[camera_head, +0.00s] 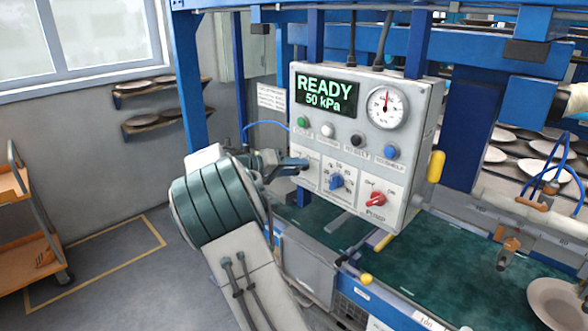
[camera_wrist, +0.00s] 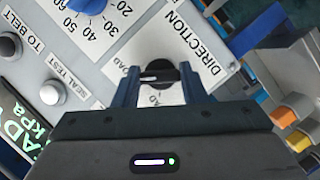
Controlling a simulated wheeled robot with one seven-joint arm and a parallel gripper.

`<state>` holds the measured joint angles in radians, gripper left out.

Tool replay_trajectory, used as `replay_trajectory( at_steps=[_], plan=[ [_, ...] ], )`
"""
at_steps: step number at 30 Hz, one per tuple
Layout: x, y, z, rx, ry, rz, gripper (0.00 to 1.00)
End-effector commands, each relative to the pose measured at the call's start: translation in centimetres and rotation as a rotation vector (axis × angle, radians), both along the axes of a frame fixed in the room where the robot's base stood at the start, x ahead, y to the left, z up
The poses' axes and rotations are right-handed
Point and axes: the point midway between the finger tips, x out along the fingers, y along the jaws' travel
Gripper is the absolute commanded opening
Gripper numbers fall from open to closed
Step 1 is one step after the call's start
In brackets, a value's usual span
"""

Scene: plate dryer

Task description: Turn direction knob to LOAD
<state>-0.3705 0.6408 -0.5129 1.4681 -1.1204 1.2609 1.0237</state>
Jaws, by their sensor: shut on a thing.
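The control box (camera_head: 330,118) has a row of buttons and, below them, several knobs. The direction knob (camera_wrist: 158,72) is black and sits on a white plate printed DIRECTION in the wrist view. My gripper (camera_wrist: 159,80) is shut on it, one finger on each side. The knob's white mark points left in that view, toward partly hidden letters ending in "OAD"; I cannot tell whether they read LOAD or UNLOAD. In the head view my gripper (camera_head: 300,164) reaches the box's lower left and covers the direction knob.
A blue dial knob (camera_head: 337,181) and a red pump knob (camera_head: 376,199) sit right of my gripper. The display (camera_head: 325,93) reads READY 50 kPa, beside a round gauge (camera_head: 387,108). A green belt (camera_head: 440,255) and blue frame stand around the box.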

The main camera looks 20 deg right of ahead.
Motion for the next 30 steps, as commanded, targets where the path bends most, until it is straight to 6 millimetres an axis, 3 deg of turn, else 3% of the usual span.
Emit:
replay_trajectory(
  at_steps=[30],
  plan=[
    [0.11,0.13,-0.36,-0.324,0.886,0.001,0.15]
  ],
)
